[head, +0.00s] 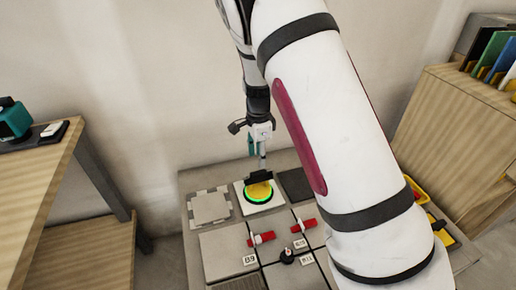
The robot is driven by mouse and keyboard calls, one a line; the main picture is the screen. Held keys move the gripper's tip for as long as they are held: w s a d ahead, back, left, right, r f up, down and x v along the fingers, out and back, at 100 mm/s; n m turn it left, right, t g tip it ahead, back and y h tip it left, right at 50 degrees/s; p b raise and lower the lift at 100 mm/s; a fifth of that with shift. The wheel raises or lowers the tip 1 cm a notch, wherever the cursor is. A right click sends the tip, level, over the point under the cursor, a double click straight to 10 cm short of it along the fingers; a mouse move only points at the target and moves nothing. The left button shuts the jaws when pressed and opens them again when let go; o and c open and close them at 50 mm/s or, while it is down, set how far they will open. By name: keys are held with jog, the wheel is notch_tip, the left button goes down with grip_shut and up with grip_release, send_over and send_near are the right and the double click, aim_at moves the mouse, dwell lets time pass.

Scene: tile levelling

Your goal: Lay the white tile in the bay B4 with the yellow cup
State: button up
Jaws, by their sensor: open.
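The white tile (241,203) lies flat in the far middle part of the grey work surface. The yellow cup (265,191), with a glowing green ring, sits on top of the tile. My gripper (259,172) points down directly over the cup; its jaws are open and small in the picture. The dark parts just above the cup hide some of it, and I cannot tell whether the gripper touches it. No readable B4 label shows; the bay B4 cannot be made out.
A grey tile (210,208) lies left of the white tile, a dark square (296,185) right of it. Red pieces (262,239) and a black knob (287,256) stand nearer, by a B9 label (249,260). My arm covers the right side. A wooden table (35,180) stands left.

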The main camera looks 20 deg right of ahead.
aim_at(258, 173)
notch_tip(258, 173, down, 9)
jog(key=b, duration=0.2)
jog(key=shift+b, duration=0.4)
jog(key=c, duration=1)
jog(key=shift+r, duration=0.1)
